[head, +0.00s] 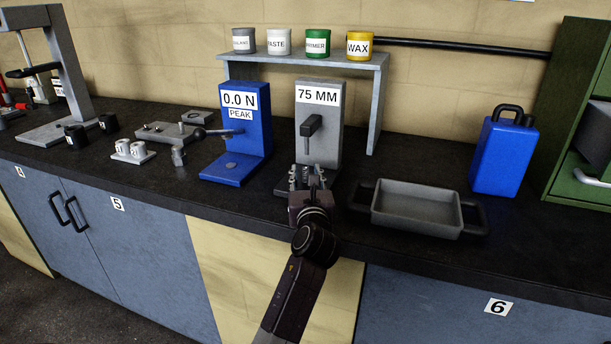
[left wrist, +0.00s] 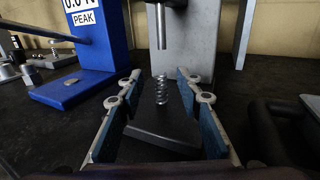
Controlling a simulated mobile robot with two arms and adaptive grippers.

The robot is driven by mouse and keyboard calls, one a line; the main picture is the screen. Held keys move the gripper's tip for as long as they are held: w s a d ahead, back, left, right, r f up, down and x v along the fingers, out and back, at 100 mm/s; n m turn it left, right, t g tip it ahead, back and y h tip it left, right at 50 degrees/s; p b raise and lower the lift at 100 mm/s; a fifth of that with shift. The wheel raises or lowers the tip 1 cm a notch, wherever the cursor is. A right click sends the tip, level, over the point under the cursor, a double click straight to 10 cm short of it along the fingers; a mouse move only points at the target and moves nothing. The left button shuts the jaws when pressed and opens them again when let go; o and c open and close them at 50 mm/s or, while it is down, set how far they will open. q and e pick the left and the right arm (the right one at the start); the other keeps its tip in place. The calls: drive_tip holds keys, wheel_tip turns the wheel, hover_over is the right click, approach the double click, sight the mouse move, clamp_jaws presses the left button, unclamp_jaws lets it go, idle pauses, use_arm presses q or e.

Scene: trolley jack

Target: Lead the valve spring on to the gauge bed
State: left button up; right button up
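The valve spring (left wrist: 161,90) is a small silver coil standing upright, apparently on the dark gauge bed (left wrist: 160,134) of the grey gauge (head: 320,142) marked 75 MM. The gauge's plunger (left wrist: 161,28) hangs above the spring with a gap between them. My left gripper (head: 308,180) is in front of the grey gauge, over its bed. In the left wrist view its blue-padded fingers (left wrist: 160,82) are open, one on each side of the spring, with a gap at both sides. In the head view the gripper hides most of the bed and spring. My right gripper is not in view.
A blue force gauge (head: 238,130) reading 0.0 N PEAK stands close left, its lever pointing left. A grey tray (head: 416,208) with dark handles is close right. A shelf (head: 303,60) with several pots is behind. A blue container (head: 504,155) stands farther right.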

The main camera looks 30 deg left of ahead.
sight(306, 169)
use_arm(q)
drive_tip(key=shift+x, duration=1.2)
drive_tip(key=shift+w+a, duration=0.3)
drive_tip(key=shift+w, duration=0.05)
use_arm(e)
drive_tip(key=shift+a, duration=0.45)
use_arm(q)
drive_tip(key=shift+c, duration=0.2)
drive_tip(key=c, duration=0.8)
clamp_jaws()
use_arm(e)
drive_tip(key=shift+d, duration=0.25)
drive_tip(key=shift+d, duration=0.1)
